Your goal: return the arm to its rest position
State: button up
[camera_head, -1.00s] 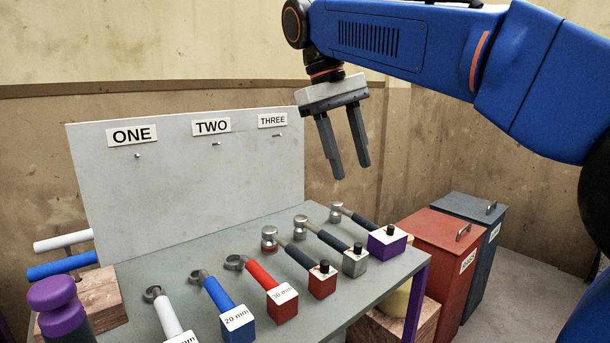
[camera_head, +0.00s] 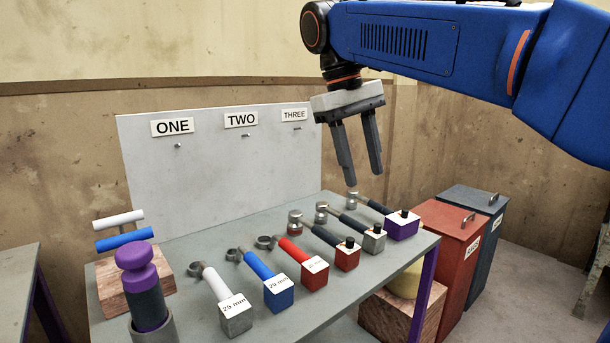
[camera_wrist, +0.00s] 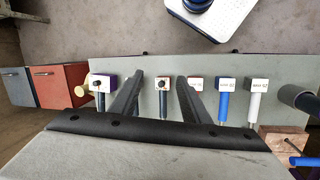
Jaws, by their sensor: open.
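My gripper (camera_head: 358,177) is open and empty, pointing down above the right part of the table, in front of the board. Its two grey fingers are apart. In the wrist view, my gripper (camera_wrist: 158,88) shows above several tools on the table, with nothing between its fingers. My blue arm (camera_head: 420,45) reaches in from the upper right in the head view.
The grey table (camera_head: 330,285) holds several hammer-like tools with block ends. The board (camera_head: 225,185) labelled ONE, TWO, THREE stands behind. A purple-topped cylinder (camera_head: 135,265) is at left. A red bin (camera_head: 448,245) and a dark bin (camera_head: 485,225) stand at right.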

jog(key=s+d+f+m+t+y, duration=0.1)
jog(key=s+d+f, duration=0.3)
jog(key=f, duration=0.6)
jog(key=s+d+f+m+t+y, duration=0.1)
jog(key=s+d+f, duration=0.3)
jog(key=s+f, duration=0.4)
jog(key=s+d+f+m+t+y, duration=0.1)
jog(key=s+d+f, duration=0.4)
jog(key=f, duration=0.8)
jog(key=shift+s+f+m+t, duration=0.3)
jog(key=shift+s+m+t, duration=0.2)
jog(key=shift+m+t, duration=0.5)
